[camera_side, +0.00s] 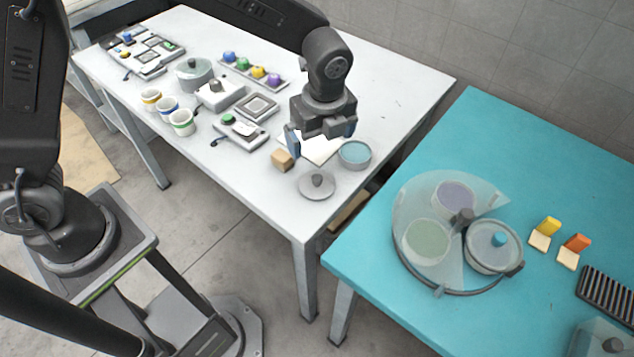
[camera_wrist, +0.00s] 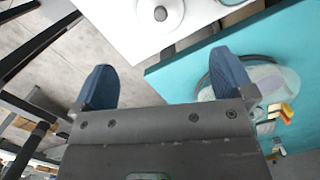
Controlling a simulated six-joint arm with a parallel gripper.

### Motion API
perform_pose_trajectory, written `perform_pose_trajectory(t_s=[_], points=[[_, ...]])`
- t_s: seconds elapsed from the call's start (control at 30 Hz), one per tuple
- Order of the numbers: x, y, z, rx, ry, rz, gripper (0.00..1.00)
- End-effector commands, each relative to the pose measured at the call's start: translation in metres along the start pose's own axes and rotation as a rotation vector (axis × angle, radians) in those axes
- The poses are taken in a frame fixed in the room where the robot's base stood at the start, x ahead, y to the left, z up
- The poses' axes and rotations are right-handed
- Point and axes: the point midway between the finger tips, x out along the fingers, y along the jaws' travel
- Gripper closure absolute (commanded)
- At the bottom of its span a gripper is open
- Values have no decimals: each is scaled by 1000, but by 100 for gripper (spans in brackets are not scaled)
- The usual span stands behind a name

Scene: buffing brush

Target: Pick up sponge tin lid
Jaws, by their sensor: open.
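The sponge tin lid, a round grey lid with a dark knob (camera_side: 317,186), lies flat near the front right corner of the white table. It also shows at the top of the wrist view (camera_wrist: 160,15), partly cut off by the edge. The open sponge tin (camera_side: 355,154), with a blue inside, stands behind and to the right of the lid. My gripper (camera_side: 320,140) is open and empty, above the table and behind the lid in the side view. Its two blue fingers (camera_wrist: 165,78) are wide apart in the wrist view, with the lid beyond them.
A wooden block (camera_side: 283,160) and a white sheet (camera_side: 317,150) lie near the lid. Cups, a pot (camera_side: 194,74) and trays fill the table's left. A teal table (camera_side: 372,262) holds a round clear-covered container (camera_side: 398,195), with a gap between the tables.

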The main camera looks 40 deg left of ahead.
Motion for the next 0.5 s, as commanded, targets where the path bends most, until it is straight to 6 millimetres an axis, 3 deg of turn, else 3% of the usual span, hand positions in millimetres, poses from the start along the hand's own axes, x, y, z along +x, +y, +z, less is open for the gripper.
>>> perform_pose_trajectory(t_s=[0.5], points=[[81,0,-1,14,-1,6,0]])
